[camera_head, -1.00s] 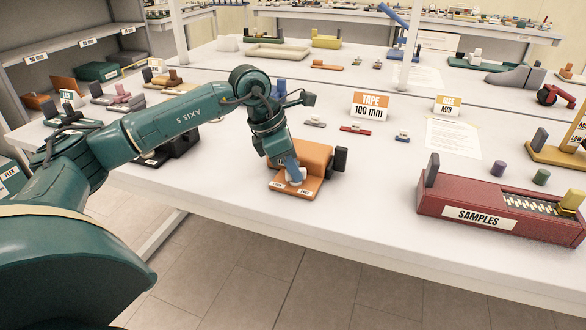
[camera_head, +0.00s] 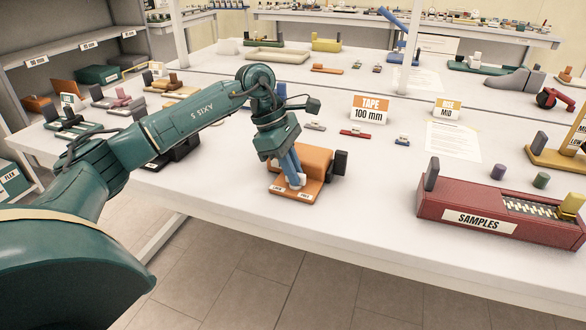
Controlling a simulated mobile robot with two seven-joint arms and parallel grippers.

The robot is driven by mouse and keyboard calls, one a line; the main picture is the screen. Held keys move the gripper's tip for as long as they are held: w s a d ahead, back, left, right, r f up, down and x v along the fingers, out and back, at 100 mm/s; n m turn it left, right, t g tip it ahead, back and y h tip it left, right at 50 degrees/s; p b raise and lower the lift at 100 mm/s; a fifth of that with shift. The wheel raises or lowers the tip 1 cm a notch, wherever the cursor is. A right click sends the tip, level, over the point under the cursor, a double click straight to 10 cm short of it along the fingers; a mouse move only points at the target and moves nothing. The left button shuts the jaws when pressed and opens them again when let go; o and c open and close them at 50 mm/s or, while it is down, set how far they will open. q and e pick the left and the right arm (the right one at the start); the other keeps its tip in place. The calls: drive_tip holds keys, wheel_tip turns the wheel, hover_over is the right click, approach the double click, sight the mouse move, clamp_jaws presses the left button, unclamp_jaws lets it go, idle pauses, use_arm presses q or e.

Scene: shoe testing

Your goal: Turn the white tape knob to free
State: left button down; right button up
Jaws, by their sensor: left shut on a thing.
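An orange tape device (camera_head: 318,160) sits near the front edge of the white table, with a dark roller (camera_head: 340,163) on its right side. Its front base carries two small white labels, too small to read surely. The white knob (camera_head: 302,181) stands on this base, partly hidden by the blue fingers of my left gripper (camera_head: 296,180). My left gripper reaches down from above and is shut on the knob. The knob's exact angle cannot be told. My right gripper is not in view.
A sign reading "TAPE 100 mm" (camera_head: 369,109) stands behind the device. A dark red "SAMPLES" box (camera_head: 447,205) is at the right front. A black object (camera_head: 182,150) is at the left. The table between device and box is clear.

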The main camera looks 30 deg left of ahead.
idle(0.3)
use_arm(q)
drive_tip(key=c, duration=1.5)
unclamp_jaws()
drive_tip(key=shift+o, duration=0.2)
drive_tip(key=v, duration=1.3)
drive_tip(key=shift+r, duration=0.1)
